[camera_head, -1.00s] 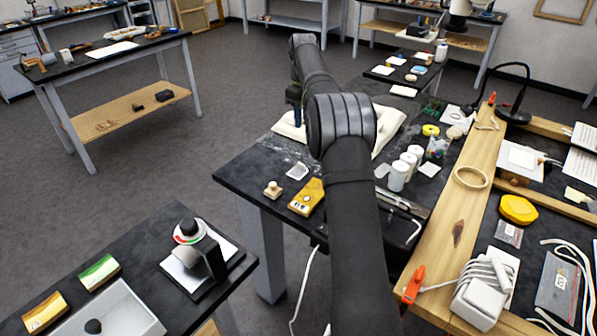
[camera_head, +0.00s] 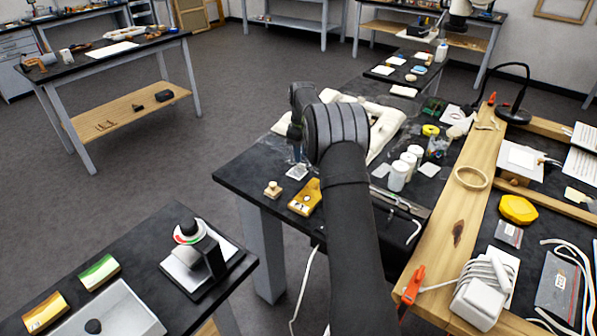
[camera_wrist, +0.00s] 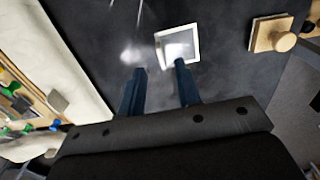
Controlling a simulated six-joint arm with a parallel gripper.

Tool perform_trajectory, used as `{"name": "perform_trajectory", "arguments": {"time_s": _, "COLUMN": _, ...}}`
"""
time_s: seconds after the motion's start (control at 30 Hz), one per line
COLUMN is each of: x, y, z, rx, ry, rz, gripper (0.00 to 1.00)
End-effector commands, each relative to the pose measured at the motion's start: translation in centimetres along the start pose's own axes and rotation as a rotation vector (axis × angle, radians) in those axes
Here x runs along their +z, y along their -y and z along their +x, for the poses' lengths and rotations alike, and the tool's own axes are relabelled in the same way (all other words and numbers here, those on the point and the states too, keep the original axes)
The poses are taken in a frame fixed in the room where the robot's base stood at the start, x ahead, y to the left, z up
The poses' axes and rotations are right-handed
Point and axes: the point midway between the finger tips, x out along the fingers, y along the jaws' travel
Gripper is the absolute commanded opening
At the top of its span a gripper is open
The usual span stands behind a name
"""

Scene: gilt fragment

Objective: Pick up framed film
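In the head view my gripper (camera_head: 296,152) is small and partly hidden, close above the film.
A wooden knobbed block (camera_head: 273,190) stands left of the film; it also shows in the wrist view (camera_wrist: 277,36). White jars (camera_head: 398,176) stand to the right. A cream padded piece (camera_head: 384,128) lies behind.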

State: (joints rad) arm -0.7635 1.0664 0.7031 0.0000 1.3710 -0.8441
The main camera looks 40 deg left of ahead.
Motion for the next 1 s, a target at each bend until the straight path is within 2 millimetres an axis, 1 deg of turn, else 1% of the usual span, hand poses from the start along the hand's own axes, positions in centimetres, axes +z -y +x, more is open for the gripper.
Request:
{"name": "perform_trajectory", "arguments": {"time_s": 0.1, "x": 0.0, "y": 0.2, "z": 1.9, "rx": -0.003, "ry": 0.002, "rz": 0.000, "gripper": 0.31}}
{"name": "perform_trajectory", "arguments": {"time_s": 0.23, "x": 0.0, "y": 0.2, "z": 3.7, "rx": -0.002, "ry": 0.002, "rz": 0.000, "gripper": 0.31}}
{"name": "perform_trajectory", "arguments": {"time_s": 0.3, "x": 0.0, "y": 0.2, "z": 4.1, "rx": -0.002, "ry": 0.002, "rz": 0.000, "gripper": 0.31}}
{"name": "perform_trajectory", "arguments": {"time_s": 0.47, "x": 0.0, "y": 0.2, "z": 4.1, "rx": -0.001, "ry": 0.001, "rz": 0.000, "gripper": 0.31}}
{"name": "perform_trajectory", "arguments": {"time_s": 0.5, "x": 0.0, "y": 0.2, "z": 4.1, "rx": -0.001, "ry": 0.001, "rz": 0.000, "gripper": 0.27}}
{"name": "perform_trajectory", "arguments": {"time_s": 0.63, "x": 0.0, "y": 0.2, "z": 4.1, "rx": -0.001, "ry": 0.001, "rz": 0.000, "gripper": 0.01}}
{"name": "perform_trajectory", "arguments": {"time_s": 0.67, "x": 0.0, "y": 0.2, "z": 4.0, "rx": -0.001, "ry": 0.001, "rz": 0.000, "gripper": 0.00}}
{"name": "perform_trajectory", "arguments": {"time_s": 1.0, "x": 0.0, "y": 0.2, "z": 4.0, "rx": -0.001, "ry": 0.001, "rz": 0.000, "gripper": 0.00}}
